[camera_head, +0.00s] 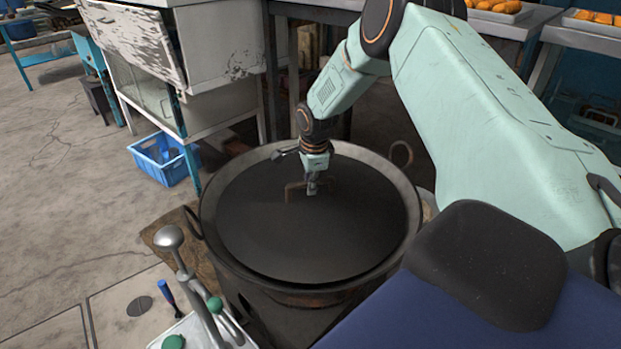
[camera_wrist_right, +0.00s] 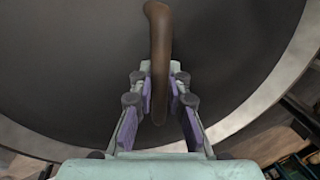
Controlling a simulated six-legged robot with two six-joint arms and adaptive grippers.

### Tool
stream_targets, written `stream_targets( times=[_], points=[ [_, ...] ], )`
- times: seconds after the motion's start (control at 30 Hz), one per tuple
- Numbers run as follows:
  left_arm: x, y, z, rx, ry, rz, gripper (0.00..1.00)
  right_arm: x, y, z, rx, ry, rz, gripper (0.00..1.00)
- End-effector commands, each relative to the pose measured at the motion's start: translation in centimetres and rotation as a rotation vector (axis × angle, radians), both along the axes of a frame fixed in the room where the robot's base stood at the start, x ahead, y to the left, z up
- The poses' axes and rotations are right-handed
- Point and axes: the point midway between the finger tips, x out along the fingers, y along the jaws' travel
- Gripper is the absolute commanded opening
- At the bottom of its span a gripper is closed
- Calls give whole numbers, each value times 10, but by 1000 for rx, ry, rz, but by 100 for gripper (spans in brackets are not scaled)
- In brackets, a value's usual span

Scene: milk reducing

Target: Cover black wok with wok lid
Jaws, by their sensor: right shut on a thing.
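The large round black wok (camera_head: 412,205) stands in the middle of the head view, with a loop handle on each side. The dark, flat wok lid (camera_head: 265,225) lies within the wok's rim; I cannot tell whether it rests on the wok or hangs just above it. My right gripper (camera_head: 312,188) reaches down from above and is shut on the lid's brown bar handle (camera_head: 289,193). In the right wrist view the handle (camera_wrist_right: 159,60) runs between the fingers (camera_wrist_right: 160,100), with the dark lid (camera_wrist_right: 70,70) behind it. My left gripper is not in view.
A blue crate (camera_head: 165,158) sits on the floor to the left, beside a worn white cabinet (camera_head: 222,45). A silver lever (camera_head: 185,265) with a round knob stands near the wok's front left. Trays of orange food (camera_head: 495,8) lie on tables at the back right.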

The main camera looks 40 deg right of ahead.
Motion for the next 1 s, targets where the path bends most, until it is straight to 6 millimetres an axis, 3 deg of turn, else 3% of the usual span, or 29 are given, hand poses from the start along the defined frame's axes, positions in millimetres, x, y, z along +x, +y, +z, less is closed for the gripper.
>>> stream_targets(
  times=[0.93, 0.97, 1.0],
  points=[
    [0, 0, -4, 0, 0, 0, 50, 2, 0, -12, -1, -5, 0, 0],
    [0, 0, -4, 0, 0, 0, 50, 2, 0, -12, -1, -5, 0, 16],
    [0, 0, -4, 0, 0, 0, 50, 2, 0, -12, -1, -5, 0, 19]
  ],
)
